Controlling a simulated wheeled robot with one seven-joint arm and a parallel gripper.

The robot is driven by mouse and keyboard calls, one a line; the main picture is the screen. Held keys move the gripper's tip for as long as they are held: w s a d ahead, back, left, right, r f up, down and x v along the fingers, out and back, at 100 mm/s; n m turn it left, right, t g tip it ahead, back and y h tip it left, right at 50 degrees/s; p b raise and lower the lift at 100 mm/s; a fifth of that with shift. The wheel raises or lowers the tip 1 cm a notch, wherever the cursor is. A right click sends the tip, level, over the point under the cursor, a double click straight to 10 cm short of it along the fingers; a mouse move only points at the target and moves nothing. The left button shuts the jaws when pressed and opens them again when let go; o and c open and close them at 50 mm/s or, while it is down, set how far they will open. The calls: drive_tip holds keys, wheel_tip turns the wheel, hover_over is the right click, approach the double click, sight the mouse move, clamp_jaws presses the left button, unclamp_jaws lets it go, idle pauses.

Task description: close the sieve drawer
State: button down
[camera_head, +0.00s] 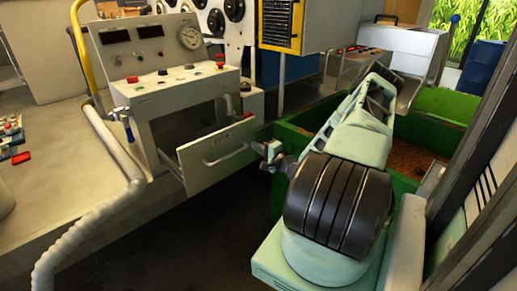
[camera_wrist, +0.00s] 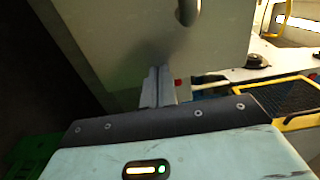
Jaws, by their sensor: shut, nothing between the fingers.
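The sieve drawer (camera_head: 215,158) stands pulled out from the cabinet under the control panel in the head view. It has a pale front with a curved bar handle (camera_head: 226,155). My gripper (camera_head: 262,150) is at the right edge of the drawer front, with its fingers shut and empty. In the wrist view the shut fingers of my gripper (camera_wrist: 158,85) lie against or very close to a pale panel (camera_wrist: 150,35), which seems to be the drawer front. I cannot tell whether they touch. Part of a handle (camera_wrist: 188,10) shows at the top of the wrist view.
A control panel (camera_head: 150,50) with a gauge and knobs stands above the drawer. A green bin (camera_head: 292,145) with brown contents is behind my arm. A ribbed hose (camera_head: 110,165) runs down at the left. The dark floor before the drawer is clear.

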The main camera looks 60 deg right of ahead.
sight(220, 127)
drive_tip(key=b+x, duration=0.9)
drive_tip(key=x, duration=1.3)
drive_tip(key=shift+d+f, duration=0.15)
drive_tip(key=shift+f, duration=0.05)
drive_tip(key=shift+w+d+r, duration=0.1)
drive_tip(key=shift+w+d, duration=0.05)
drive_tip(key=shift+w, duration=0.5)
drive_tip(key=shift+w+r+b, duration=0.1)
drive_tip(key=shift+r+b, duration=0.2)
